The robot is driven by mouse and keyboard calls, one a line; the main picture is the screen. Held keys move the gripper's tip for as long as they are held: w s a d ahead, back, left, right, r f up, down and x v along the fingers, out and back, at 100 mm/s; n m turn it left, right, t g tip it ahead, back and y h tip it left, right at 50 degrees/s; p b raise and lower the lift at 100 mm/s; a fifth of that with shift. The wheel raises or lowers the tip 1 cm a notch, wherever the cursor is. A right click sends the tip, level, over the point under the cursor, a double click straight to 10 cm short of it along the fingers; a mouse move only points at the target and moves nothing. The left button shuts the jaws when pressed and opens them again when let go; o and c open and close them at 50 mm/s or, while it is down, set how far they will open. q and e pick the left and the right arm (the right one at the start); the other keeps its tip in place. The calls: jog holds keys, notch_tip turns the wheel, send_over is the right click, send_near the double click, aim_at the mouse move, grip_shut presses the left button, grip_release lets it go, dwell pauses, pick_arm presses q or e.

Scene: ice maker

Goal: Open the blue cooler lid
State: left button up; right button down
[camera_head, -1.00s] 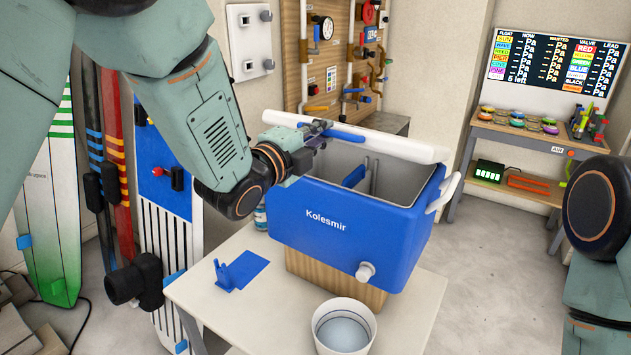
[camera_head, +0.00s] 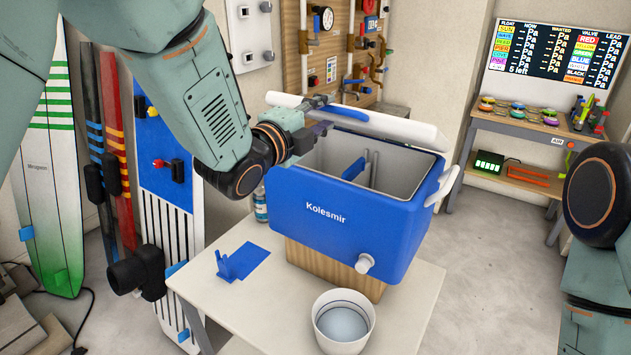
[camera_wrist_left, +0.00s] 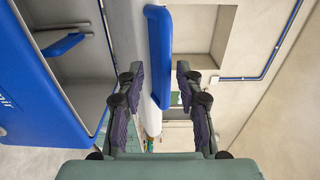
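The blue cooler (camera_head: 345,232) marked "Kolesmir" stands on a wooden block on a white table. Its white lid (camera_head: 408,128) is raised at the back and the grey inside shows. A blue handle (camera_head: 346,112) is on the lid; it also shows in the left wrist view (camera_wrist_left: 160,55). My left gripper (camera_head: 324,114) is at the lid near this handle. In the left wrist view its two fingers (camera_wrist_left: 160,92) are spread, with the lid's edge between them and a gap beside it. My right arm is at the right edge; its gripper is out of view.
A white bucket (camera_head: 343,318) stands at the table's front, below the cooler's white spout (camera_head: 365,263). A small blue stand (camera_head: 228,265) is on the table (camera_head: 215,295) at left. Pipework boards are on the wall behind. Floor to the right is clear.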

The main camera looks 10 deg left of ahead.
pick_arm(q)
jog(key=v, duration=0.6)
jog(key=shift+b, duration=0.45)
